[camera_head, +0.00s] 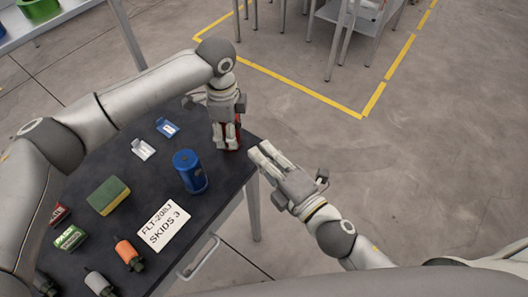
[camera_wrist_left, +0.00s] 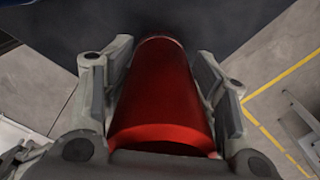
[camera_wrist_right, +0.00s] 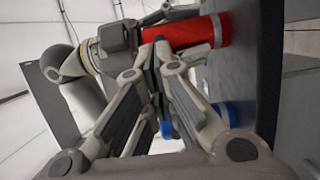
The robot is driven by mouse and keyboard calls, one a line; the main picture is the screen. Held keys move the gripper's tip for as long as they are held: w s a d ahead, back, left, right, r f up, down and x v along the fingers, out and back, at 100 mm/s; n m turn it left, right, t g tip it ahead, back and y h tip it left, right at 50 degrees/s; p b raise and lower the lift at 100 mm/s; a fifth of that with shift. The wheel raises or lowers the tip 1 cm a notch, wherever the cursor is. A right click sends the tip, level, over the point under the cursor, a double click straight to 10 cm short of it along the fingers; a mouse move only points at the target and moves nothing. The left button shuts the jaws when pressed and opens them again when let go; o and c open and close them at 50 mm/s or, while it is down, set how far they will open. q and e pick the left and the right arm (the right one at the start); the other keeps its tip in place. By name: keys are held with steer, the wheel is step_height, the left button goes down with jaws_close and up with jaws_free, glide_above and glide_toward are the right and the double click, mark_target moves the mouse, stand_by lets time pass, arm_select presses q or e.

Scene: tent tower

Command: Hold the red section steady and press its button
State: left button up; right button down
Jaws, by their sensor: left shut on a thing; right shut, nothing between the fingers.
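The red section (camera_head: 236,143) is a red cylinder upright at the far right corner of the dark table (camera_head: 152,186). My left gripper (camera_head: 226,141) comes down over it and is shut on it. In the left wrist view the red section (camera_wrist_left: 165,95) lies between the two fingers. My right gripper (camera_head: 263,151) is shut and empty, just right of the table edge, apart from the red section. In the right wrist view the red section (camera_wrist_right: 200,33) shows beyond my right fingers, partly covered by my left gripper. I cannot make out its button.
A blue cylinder (camera_head: 189,172) stands near the right table edge. A sponge (camera_head: 108,196), a paper sign (camera_head: 163,226), blue (camera_head: 167,128) and white (camera_head: 143,149) small items and several others lie left and in front. Open floor (camera_head: 330,150) is right of the table.

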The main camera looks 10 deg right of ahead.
mark_target(238, 126)
stand_by(0.3)
steer(key=d+m+g+h, duration=0.1)
steer(key=d+m+h, duration=0.5)
steer(key=m, duration=1.1)
steer(key=shift+h, duration=0.6)
steer(key=shift+w+a+f, duration=0.15)
steer(key=shift+w+a, duration=0.8)
steer(key=shift+a, duration=0.35)
steer(key=shift+w+a+f, duration=0.2)
steer(key=shift+w+a, duration=0.7)
steer(key=shift+a, duration=0.35)
steer(key=shift+w+a+f, duration=0.15)
steer(key=shift+w+a, duration=0.8)
steer(key=shift+a, duration=0.35)
